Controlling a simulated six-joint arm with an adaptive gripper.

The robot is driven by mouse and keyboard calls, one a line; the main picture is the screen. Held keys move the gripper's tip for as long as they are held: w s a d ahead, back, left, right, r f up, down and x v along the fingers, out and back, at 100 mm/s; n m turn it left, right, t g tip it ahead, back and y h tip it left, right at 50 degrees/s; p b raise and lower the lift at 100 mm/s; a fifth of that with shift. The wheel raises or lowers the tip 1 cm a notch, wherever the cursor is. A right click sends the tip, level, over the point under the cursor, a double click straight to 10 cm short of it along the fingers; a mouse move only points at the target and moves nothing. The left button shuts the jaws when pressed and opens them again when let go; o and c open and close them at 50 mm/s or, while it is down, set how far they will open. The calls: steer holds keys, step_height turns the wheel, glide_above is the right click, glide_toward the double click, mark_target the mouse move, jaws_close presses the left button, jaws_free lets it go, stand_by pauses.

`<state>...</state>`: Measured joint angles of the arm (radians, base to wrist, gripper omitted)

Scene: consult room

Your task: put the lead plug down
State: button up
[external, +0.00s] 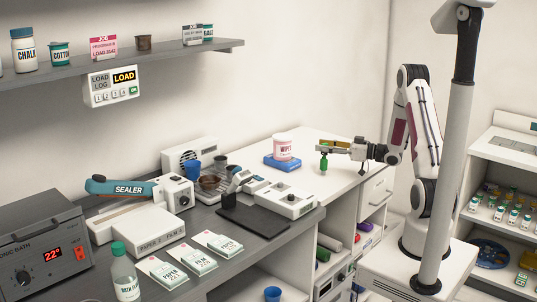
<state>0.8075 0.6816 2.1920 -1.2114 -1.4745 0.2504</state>
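My gripper (324,149) reaches left from the arm, over the white counter (342,179) on the right. It appears shut on a small upright green piece, which I take to be the lead plug (323,164). The plug points down between the fingertips. Its lower end is close to the counter top; at this size I cannot tell whether it touches. The finger details are too small to see clearly.
A pink-and-white WPCS tub (283,148) stands on a blue block (282,162) just left of my gripper. A white device (287,200) and a dark flat plate (252,218) lie on the grey bench to the left. The white counter around the plug is mostly clear.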

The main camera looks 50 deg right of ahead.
steer(key=shift+r, duration=0.2)
steer(key=v, duration=1.2)
stand_by(0.4)
steer(key=shift+f, duration=0.1)
stand_by(0.5)
